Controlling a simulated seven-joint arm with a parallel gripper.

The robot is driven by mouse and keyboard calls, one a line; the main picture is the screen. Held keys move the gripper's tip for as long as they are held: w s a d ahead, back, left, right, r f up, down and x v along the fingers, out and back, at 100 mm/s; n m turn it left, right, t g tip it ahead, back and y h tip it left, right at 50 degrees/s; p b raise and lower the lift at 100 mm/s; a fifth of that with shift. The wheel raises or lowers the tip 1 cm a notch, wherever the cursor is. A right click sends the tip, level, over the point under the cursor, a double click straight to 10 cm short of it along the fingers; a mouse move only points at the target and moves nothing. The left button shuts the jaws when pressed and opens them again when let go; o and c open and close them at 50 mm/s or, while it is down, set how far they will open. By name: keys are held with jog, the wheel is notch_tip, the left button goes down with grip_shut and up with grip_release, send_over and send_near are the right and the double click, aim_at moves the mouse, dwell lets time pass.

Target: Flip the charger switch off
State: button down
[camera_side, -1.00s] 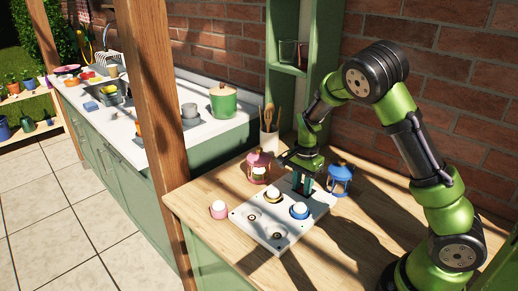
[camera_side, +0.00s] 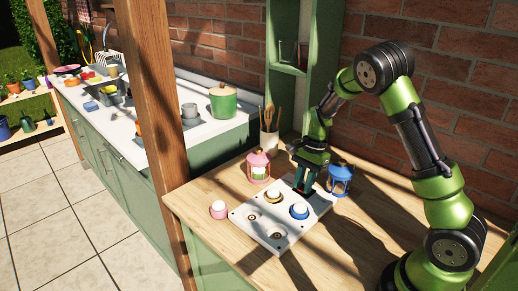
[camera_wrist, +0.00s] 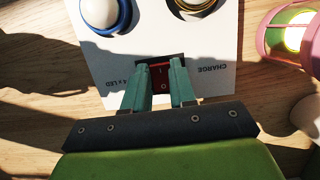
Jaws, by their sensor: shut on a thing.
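The charger switch (camera_wrist: 159,77) is a red rocker in a dark slot of the white charging board (camera_wrist: 222,45), beside the printed word CHARGE. It has a line mark on its far part and a round mark on its near part. My gripper (camera_wrist: 159,66) has its two teal fingers close together at the switch, one on each side. In the side view my gripper (camera_side: 304,190) points down at the back edge of the board (camera_side: 262,233), and the switch is hidden there. Whether the rocker is tilted is hard to tell.
White-topped units with blue (camera_side: 299,211), yellow (camera_side: 273,195) and pink (camera_side: 218,209) rings stand on or beside the board. A pink lantern (camera_side: 259,167) is left of my gripper and a blue lantern (camera_side: 340,180) close on its right. The wooden counter's front right is clear.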

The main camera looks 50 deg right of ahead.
jog(key=c, duration=0.9)
grip_release()
jog(key=v, duration=1.7)
jog(key=s+a+r+n+t, duration=0.1)
jog(key=s+a+n+t, duration=0.1)
jog(key=s+a+n, duration=0.2)
jog(key=s+a+r+n+t, duration=0.2)
jog(key=s+a+n, duration=0.3)
jog(key=a, duration=0.3)
jog(key=s+a+r+n+t+h, duration=0.1)
jog(key=s+a+n+t, duration=0.2)
jog(key=s+a+n, duration=0.2)
jog(key=shift+s+a+r, duration=0.15)
jog(key=shift+s+a, duration=0.1)
jog(key=shift+a, duration=0.2)
jog(key=shift+s+a+r, duration=0.2)
jog(key=shift+a, duration=0.25)
